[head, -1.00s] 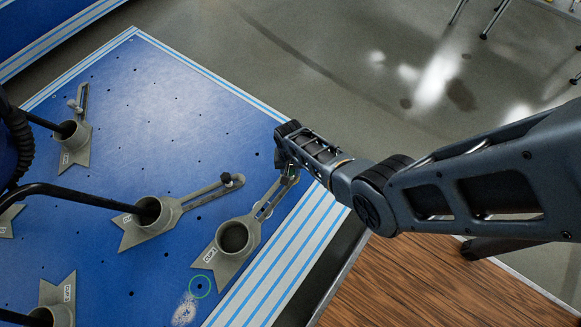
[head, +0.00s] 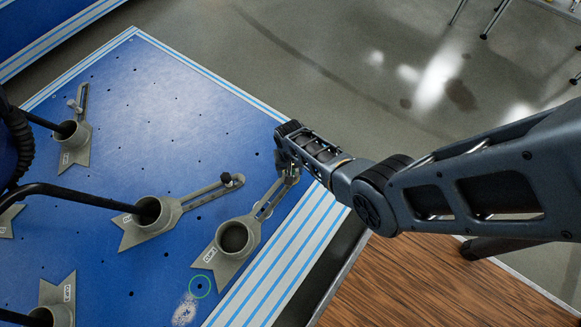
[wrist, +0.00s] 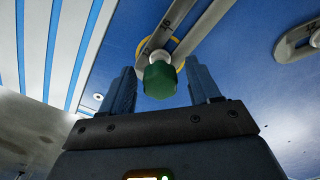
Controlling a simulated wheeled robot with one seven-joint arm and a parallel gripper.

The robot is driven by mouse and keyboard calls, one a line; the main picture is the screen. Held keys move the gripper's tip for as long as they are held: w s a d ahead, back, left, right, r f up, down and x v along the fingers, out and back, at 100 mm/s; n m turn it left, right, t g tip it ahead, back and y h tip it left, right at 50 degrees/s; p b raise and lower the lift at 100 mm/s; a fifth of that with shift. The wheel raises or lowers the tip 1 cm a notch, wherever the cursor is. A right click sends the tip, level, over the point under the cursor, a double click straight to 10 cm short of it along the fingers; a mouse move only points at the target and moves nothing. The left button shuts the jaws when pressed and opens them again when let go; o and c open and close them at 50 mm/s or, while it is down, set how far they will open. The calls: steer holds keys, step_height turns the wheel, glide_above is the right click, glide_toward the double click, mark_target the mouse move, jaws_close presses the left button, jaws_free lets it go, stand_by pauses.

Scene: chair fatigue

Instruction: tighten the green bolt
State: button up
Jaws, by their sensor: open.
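The green bolt (wrist: 160,80) shows in the wrist view, standing at the slotted arm (wrist: 190,35) of a grey clamp, with a yellow ring (wrist: 173,47) around its base. My gripper (wrist: 163,85) is open, with one finger on each side of the bolt head. Gaps show between the head and both fingers, so it is not gripped. In the head view my gripper (head: 283,165) is over the slot end of the nearest grey clamp (head: 234,238), close to the table's right edge. The bolt is hidden or too small to tell there.
The blue table (head: 165,100) carries several other grey clamps, one with a dark bolt (head: 227,179) beside my gripper. Black bent rods (head: 70,192) rise from some cups at the left. A wooden surface (head: 420,285) lies below my arm. The table's far middle is clear.

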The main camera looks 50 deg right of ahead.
steer(key=shift+n, duration=1.1)
steer(key=shift+n, duration=2)
steer(key=shift+n, duration=2)
steer(key=n, duration=0.4)
